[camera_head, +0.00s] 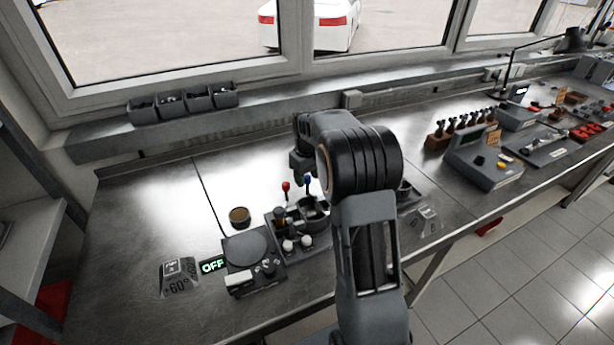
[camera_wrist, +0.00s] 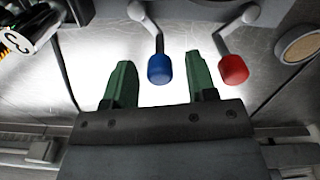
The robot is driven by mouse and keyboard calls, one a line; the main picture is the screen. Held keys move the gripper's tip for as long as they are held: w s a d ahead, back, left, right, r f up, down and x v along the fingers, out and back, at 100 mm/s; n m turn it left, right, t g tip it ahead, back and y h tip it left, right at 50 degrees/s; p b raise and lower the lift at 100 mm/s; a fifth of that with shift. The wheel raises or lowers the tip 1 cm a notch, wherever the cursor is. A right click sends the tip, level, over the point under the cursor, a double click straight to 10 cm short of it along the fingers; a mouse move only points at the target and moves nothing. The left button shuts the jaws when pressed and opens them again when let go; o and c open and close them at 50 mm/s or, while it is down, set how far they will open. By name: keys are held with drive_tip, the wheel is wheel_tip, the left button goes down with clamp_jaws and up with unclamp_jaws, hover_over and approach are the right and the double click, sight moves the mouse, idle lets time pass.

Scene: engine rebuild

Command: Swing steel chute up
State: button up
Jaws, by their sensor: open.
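I cannot pick out the steel chute for certain in either view. A blue knob (camera_wrist: 160,68) and a red knob (camera_wrist: 233,69) sit on bent grey levers in the wrist view. They also show on the bench in the head view, the blue knob (camera_head: 308,180) to the right of the red knob (camera_head: 286,187). My gripper (camera_wrist: 160,92) is open, with two green fingers apart. In the wrist view the blue knob appears in the gap between the fingertips, and the red knob lies right of the right finger. No contact is visible. In the head view my arm hides part of this station.
A dark unit with a round plate (camera_head: 245,247) and a green-lit OFF display (camera_head: 212,265) stand at the front left. A small brown round cup (camera_head: 239,215) is behind. Grey bins (camera_head: 198,97) line the sill. The bench's left part is clear.

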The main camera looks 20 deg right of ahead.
drive_tip(key=c, duration=0.9)
drive_tip(key=shift+c, duration=0.2)
drive_tip(key=shift+d+r+m+p, duration=0.2)
drive_tip(key=shift+d+m, duration=0.65)
drive_tip(key=shift+m, duration=1.8)
drive_tip(key=shift+d+f+m+p, duration=0.25)
drive_tip(key=shift+d+m, duration=0.6)
drive_tip(key=shift+m, duration=1.75)
drive_tip(key=shift+d+r+m+p, duration=0.25)
drive_tip(key=shift+d+m, duration=0.6)
drive_tip(key=shift+m, duration=1.8)
drive_tip(key=shift+f, duration=0.1)
